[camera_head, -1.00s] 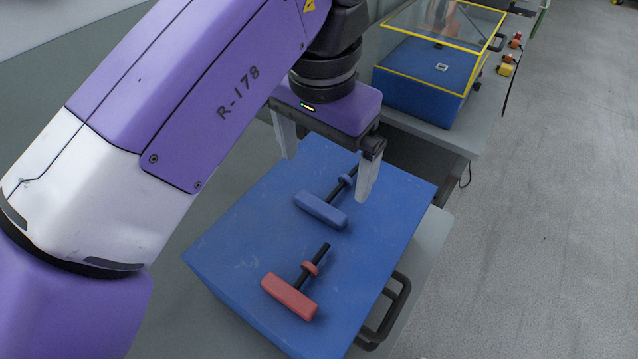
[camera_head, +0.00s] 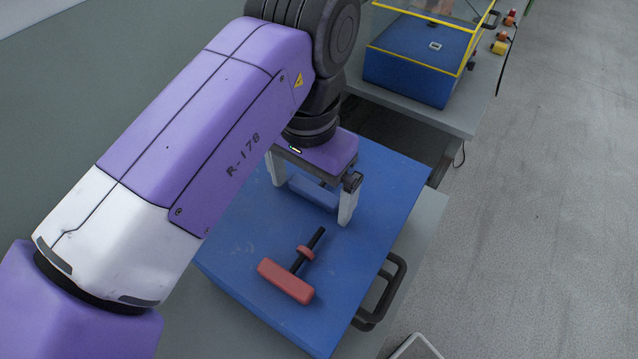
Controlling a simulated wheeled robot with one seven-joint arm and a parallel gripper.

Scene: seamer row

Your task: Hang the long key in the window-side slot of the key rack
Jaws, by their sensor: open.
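Two T-shaped keys lie on the blue flat top. The blue key's handle (camera_head: 313,193) shows between the fingers of my gripper (camera_head: 311,205), and its dark shaft is mostly hidden under the gripper body. The red key (camera_head: 286,281) lies nearer, its black shaft pointing up and right, with a red collar on it. My gripper is open, its fingers at either end of the blue handle; I cannot tell whether they touch it. I cannot tell for certain which key is the long one. No key rack is recognisable in view.
Behind, a blue case (camera_head: 410,72) with a yellow-edged clear cover stands on a grey bench. Red and yellow items (camera_head: 502,42) sit beside it. Open grey floor (camera_head: 540,200) lies at right.

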